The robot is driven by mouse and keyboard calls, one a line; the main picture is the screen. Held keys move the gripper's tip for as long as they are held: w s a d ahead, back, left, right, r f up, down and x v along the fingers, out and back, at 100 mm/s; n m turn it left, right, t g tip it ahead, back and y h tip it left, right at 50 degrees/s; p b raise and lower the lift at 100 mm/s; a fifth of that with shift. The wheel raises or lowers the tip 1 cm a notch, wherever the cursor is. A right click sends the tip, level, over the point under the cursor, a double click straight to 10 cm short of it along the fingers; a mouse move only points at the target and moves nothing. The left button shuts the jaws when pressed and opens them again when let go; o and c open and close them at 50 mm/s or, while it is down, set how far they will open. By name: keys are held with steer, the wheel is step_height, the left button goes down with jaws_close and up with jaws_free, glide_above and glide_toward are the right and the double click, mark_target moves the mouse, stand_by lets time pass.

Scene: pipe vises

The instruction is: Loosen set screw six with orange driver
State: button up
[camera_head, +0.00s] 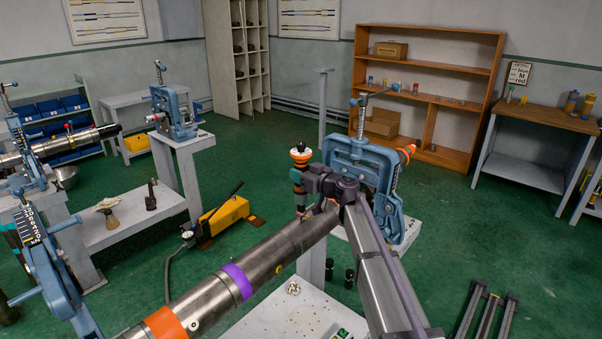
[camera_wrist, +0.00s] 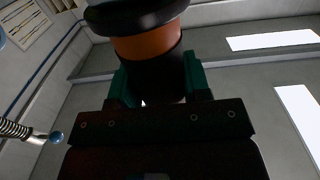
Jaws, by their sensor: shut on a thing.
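My gripper (camera_head: 298,187) is shut on the orange driver (camera_head: 300,153), which stands upright with its orange and black top above the jaws. In the wrist view the driver's orange band and black grip (camera_wrist: 150,45) sit between the green fingers. The driver's lower end is over the upper side of the steel pipe (camera_head: 265,252), near the blue vise (camera_head: 362,160). I cannot tell whether its tip touches a screw. The pipe carries a purple band and an orange band. A small yellow spot (camera_head: 278,269) shows on its side. I cannot tell which screw is number six.
A second blue vise (camera_head: 45,265) stands at the left. A yellow hydraulic pump (camera_head: 222,217) is on the green floor behind the pipe. A white bench (camera_head: 290,318) with small parts lies below the pipe. An orange shelf stands at the back, with open floor before it.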

mark_target(301, 157)
stand_by(0.7)
steer(key=shift+w+r+p, duration=0.1)
steer(key=shift+r+p, duration=0.6)
steer(key=shift+p, duration=0.15)
step_height(301, 157, up, 4)
steer(key=p, duration=0.3)
steer(key=shift+f+p, duration=0.1)
steer(key=shift+p, duration=0.2)
steer(key=shift+f, duration=0.1)
